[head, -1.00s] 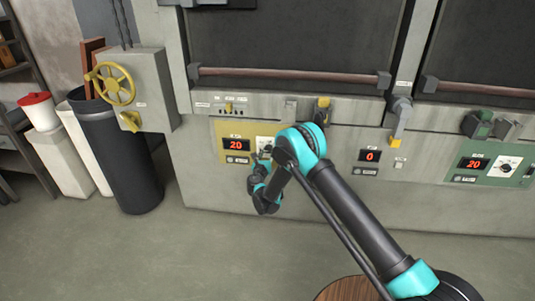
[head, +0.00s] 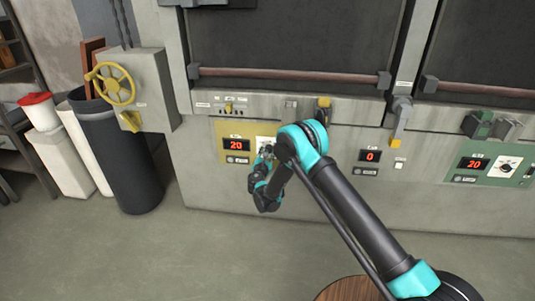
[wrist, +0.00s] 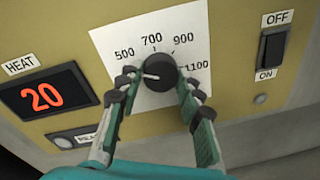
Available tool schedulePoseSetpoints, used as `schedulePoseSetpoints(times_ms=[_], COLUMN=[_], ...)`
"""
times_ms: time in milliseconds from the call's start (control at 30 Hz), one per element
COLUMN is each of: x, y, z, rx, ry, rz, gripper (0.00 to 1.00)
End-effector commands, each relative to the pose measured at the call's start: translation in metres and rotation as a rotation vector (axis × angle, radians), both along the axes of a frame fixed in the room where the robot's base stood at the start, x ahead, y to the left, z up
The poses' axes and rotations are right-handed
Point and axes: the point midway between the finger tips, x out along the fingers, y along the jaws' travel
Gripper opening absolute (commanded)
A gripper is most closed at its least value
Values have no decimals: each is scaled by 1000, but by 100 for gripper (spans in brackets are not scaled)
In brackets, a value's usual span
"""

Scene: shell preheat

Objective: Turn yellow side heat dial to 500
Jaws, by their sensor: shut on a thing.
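The yellow panel (head: 218,135) is on the left furnace front. In the wrist view its black heat dial (wrist: 162,70) sits on a white plate (wrist: 108,42) marked 500, 700, 900 and 1100. The dial's white pointer aims left and slightly down, below the 500 mark. The HEAT display (wrist: 42,95) reads 20 in red. My gripper (wrist: 159,80) has one finger on each side of the dial and is shut on it. In the head view my gripper (head: 266,154) covers much of the white plate and dial.
A black OFF/ON switch (wrist: 272,47) is right of the dial, and a labelled button (wrist: 63,141) is under the display. The green panel (head: 527,178) with its own dial is at the far right. Bins stand at left; the floor before the furnace is clear.

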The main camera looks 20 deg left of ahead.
Motion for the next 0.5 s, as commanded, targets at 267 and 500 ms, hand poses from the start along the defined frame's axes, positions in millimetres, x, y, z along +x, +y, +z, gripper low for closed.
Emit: schedulePoseSetpoints(times_ms=[267, 500], x=[-1, -1], y=[0, 0], z=[0, 0], rx=[151, 210], ry=[37, 52], rz=[0, 0], gripper=[7, 7])
